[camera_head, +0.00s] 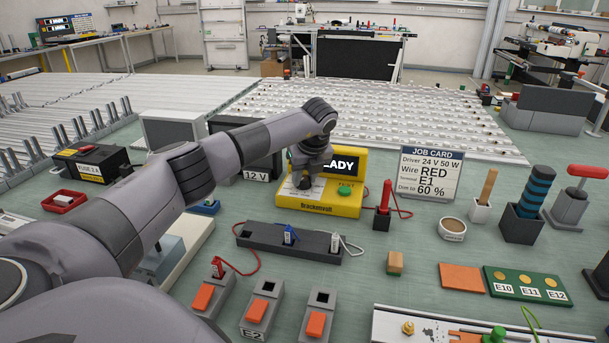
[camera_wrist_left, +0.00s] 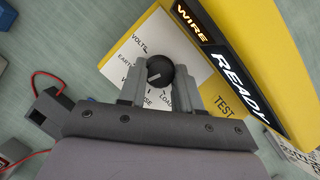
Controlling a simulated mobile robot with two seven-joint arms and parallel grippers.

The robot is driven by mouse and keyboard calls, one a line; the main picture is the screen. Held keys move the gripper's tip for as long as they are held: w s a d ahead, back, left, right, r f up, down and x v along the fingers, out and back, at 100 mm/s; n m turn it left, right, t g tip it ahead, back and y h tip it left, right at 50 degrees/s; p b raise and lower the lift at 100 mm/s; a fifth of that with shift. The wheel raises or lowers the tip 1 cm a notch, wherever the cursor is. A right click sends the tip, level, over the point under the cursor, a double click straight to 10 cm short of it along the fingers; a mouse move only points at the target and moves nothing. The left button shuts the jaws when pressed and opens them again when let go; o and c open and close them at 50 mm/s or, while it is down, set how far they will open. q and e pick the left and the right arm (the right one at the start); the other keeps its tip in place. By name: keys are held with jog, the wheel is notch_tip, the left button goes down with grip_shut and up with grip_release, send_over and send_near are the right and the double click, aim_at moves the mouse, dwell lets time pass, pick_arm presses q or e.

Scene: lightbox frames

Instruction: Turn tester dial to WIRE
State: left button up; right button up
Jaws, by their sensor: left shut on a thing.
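The yellow tester (camera_head: 332,206) stands on the bench in the middle of the head view, with a green TEST button. Its display (camera_wrist_left: 222,55) reads WIRE in orange and READY in white in the left wrist view. The black dial (camera_wrist_left: 159,69) sits on the tester's white labelled face. Its white mark points to the lower left in that view, towards a partly covered label starting with W or V. My left gripper (camera_wrist_left: 162,84) is shut on the dial, one finger on each side; in the head view the gripper (camera_head: 304,178) hides the dial. My right gripper is out of view.
The job card (camera_head: 431,175) stands right of the tester and reads Wire RED, E1. A dark strip with plugs (camera_head: 300,240) lies in front. A red probe (camera_head: 383,207) in a dark holder stands close on the right. My left arm spans the left side.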

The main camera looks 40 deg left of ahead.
aim_at(308, 193)
pick_arm(q)
jog(key=shift+a+r, duration=0.1)
jog(key=o, duration=1)
jog(key=shift+o, duration=0.2)
jog(key=v, duration=0.7)
jog(key=shift+b, duration=0.3)
